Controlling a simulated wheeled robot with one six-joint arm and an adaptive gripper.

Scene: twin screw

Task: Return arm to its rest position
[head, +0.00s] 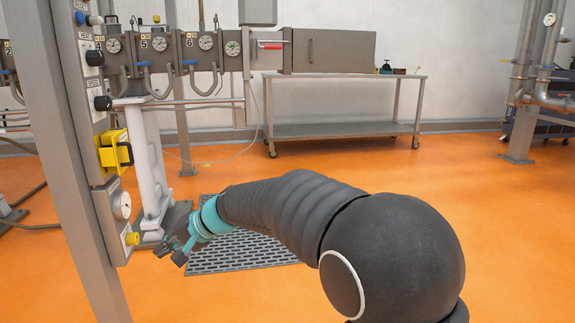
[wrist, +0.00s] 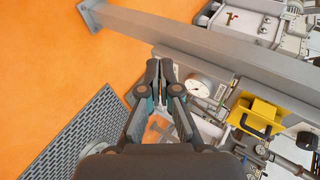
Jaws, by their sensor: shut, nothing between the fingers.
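My arm stretches from the lower right of the head view toward the left, in a black ribbed sleeve with a teal band near the wrist. My gripper (head: 170,250) is low, to the right of the grey post's control panel and near its yellow knob (head: 132,239). In the wrist view my gripper (wrist: 159,66) points at the grey post, its two fingers together and nothing between them. I cannot tell the exact gap between the fingertips and the post.
The grey post (head: 60,130) carries a gauge (head: 122,205) and a yellow switch box (head: 115,155). A grey floor grate (head: 245,252) lies beneath my arm. A wheeled metal table (head: 340,130) stands at the back. The orange floor on the right is clear.

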